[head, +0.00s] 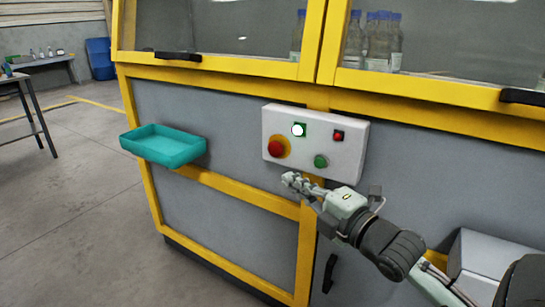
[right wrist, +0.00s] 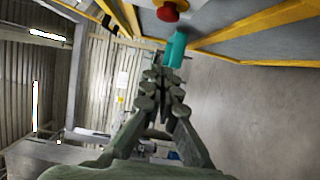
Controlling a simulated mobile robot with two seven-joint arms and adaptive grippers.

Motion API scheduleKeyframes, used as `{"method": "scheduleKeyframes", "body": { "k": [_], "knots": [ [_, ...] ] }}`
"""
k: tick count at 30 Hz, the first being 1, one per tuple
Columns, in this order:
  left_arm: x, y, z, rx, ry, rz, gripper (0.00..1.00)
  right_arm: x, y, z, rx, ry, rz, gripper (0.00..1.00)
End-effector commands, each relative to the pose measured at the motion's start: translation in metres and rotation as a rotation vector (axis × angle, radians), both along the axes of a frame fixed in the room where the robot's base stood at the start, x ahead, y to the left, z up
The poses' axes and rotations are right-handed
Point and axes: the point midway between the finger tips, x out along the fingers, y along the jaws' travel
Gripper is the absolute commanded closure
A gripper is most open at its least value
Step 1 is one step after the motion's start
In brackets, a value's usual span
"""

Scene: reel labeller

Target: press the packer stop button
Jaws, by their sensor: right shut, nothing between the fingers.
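A pale control box (head: 345,160) is fixed to the front of the yellow-framed machine. It carries a large red mushroom button (head: 275,149) on a yellow disc, a green button (head: 320,161), a small red button (head: 338,136) and a bright white light on a green square (head: 299,130). I cannot read any labels. My right gripper (head: 288,179) is shut and empty, just below the box and apart from the buttons. In the right wrist view the shut fingers (right wrist: 160,76) point forward, with the red mushroom button (right wrist: 168,12) at the top edge. My left gripper is not in view.
A teal tray (head: 163,160) sticks out from the machine left of the box; it also shows in the right wrist view (right wrist: 176,50). Cabinet doors with dark handles (head: 178,56) and bottles (head: 372,40) are above. Floor (head: 70,200) at the left is clear.

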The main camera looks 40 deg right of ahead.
Motion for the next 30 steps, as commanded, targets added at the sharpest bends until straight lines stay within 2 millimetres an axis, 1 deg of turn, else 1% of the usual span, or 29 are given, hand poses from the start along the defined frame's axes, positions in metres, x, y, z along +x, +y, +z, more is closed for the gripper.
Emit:
{"method": "scheduleKeyframes", "body": {
  "k": [5, 8, 19, 21, 24, 30],
  "knots": [
    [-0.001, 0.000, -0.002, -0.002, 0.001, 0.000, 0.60, 0.013, 0.000, 0.001, 0.003, -0.003, -0.002, 1.00],
    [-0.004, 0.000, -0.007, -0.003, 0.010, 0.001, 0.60, 0.028, 0.001, 0.003, 0.003, -0.005, 0.000, 1.00],
    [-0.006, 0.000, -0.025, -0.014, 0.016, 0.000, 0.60, 0.103, 0.003, 0.003, 0.005, -0.002, -0.001, 1.00],
    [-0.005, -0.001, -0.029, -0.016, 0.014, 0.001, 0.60, 0.104, -0.011, 0.000, -0.002, 0.004, -0.003, 1.00],
    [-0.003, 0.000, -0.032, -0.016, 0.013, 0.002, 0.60, 0.107, -0.024, 0.000, -0.001, 0.004, -0.002, 1.00],
    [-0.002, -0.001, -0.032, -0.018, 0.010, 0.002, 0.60, 0.110, -0.035, 0.001, 0.001, 0.001, -0.002, 1.00]
  ]
}}
